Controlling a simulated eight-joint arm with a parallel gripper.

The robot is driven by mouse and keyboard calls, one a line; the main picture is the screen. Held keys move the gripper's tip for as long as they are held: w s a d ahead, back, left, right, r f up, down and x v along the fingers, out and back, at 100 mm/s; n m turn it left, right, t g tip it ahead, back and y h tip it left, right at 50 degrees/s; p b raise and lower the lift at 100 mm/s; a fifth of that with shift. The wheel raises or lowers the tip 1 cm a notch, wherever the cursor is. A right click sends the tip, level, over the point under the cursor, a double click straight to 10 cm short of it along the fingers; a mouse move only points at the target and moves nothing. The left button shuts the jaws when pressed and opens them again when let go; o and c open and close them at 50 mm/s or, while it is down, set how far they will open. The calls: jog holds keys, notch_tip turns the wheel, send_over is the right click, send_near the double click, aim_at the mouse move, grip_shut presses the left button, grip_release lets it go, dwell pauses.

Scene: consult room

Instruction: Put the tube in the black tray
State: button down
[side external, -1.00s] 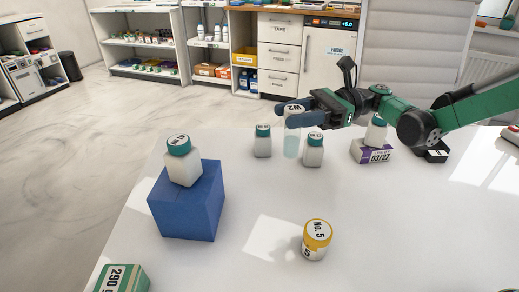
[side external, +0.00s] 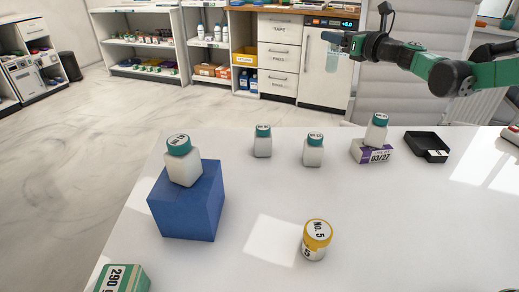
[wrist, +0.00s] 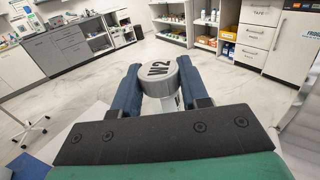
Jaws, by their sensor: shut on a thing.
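My gripper (side external: 335,42) is shut on the tube, raised high above the table at the upper right of the side view. The tube (side external: 332,60) is pale and see-through, and hangs below the fingers. In the wrist view its grey cap (wrist: 158,70), marked W2, sits between the two blue fingers (wrist: 159,88). The black tray (side external: 418,137) lies on the table at the back right, to the right of and well below the gripper. Something small and pale lies at its near right corner.
A bottle (side external: 377,129) stands on a purple-and-white box (side external: 371,152), left of the tray. Two teal-capped bottles (side external: 263,142) (side external: 313,152) stand further left. A blue block (side external: 187,210) bears another bottle (side external: 184,166). A yellow-capped jar (side external: 316,240) stands in front.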

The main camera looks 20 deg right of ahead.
jog(key=s+d+m+g+h, duration=0.2)
jog(key=d+m+h, duration=0.6)
jog(key=d+h, duration=0.55)
jog(key=s+d+m+g+h, duration=0.8)
jog(key=s+d+m+g, duration=0.2)
jog(key=s+d+g, duration=0.25)
jog(key=shift+y, duration=0.25)
jog(key=shift+w+d+f, duration=0.1)
jog(key=shift+f, duration=9.75)
jog(key=shift+f, duration=0.1)
jog(key=shift+c, duration=2.2)
grip_release()
